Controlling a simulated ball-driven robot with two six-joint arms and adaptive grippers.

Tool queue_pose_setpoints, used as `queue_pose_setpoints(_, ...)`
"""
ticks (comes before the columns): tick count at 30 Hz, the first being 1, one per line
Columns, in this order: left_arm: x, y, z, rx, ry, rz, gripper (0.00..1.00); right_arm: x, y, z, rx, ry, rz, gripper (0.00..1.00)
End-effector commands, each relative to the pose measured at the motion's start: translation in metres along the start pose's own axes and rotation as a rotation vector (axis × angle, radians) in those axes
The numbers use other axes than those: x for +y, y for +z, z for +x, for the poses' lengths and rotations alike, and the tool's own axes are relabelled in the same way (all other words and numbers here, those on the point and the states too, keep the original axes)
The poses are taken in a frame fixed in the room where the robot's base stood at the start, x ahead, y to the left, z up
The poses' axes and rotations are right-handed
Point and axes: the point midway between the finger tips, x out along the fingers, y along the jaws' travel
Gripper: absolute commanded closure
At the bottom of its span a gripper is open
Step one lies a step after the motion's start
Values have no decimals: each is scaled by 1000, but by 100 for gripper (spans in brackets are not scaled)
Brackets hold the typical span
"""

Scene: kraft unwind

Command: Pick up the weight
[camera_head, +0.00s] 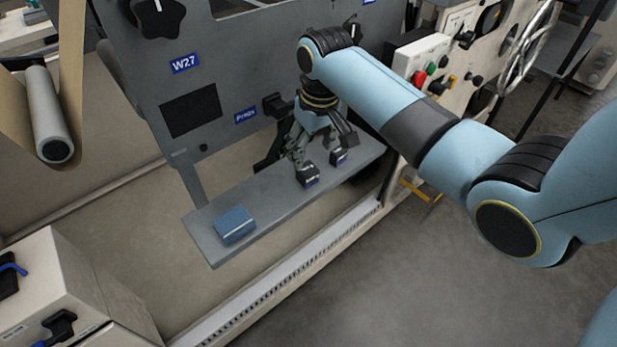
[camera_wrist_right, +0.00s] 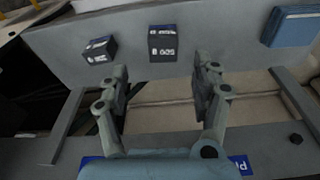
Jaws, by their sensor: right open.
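Two small dark blocks with pale printed labels sit on a grey shelf (camera_head: 270,205). The near dark block (camera_head: 308,180) shows in the right wrist view (camera_wrist_right: 162,43) straight beyond the gap between my fingers. The other dark block (camera_head: 338,159) lies to its left in the wrist view (camera_wrist_right: 99,49). The labels are too small to read, so I cannot tell which is the weight. My right gripper (camera_head: 318,150) is open and empty, pointing down at the shelf; its fingers (camera_wrist_right: 163,80) appear short of both blocks. My left gripper is not in view.
A blue block (camera_head: 235,224) lies near the shelf's left end. The grey machine panel (camera_head: 190,75) with knobs and blue labels stands behind the shelf. Control buttons (camera_head: 430,69) are at the upper right. The shelf is clear between the blue block and the dark blocks.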

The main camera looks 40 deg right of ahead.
Motion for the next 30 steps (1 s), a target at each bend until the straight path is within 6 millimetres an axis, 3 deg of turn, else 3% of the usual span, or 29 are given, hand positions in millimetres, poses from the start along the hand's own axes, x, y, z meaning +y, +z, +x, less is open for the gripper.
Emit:
queue_pose_setpoints(1, -1, 2, 5, -2, -2, 1, 60, -1, 1, 11, -3, -1, 0, 35)
queue_pose_setpoints(8, -3, 5, 10, -6, -4, 2, 60, -1, 1, 32, -1, -1, 0, 35)
queue_pose_setpoints(16, -1, 10, 26, -13, -4, 3, 60, -3, 3, 74, -3, 0, 0, 35)
queue_pose_setpoints(25, 2, 11, 26, -14, 0, 1, 60, -3, 2, 79, 0, 0, 0, 35)
queue_pose_setpoints(30, 3, 11, 26, -14, 1, 1, 60, -3, 3, 79, -1, 0, 0, 54)
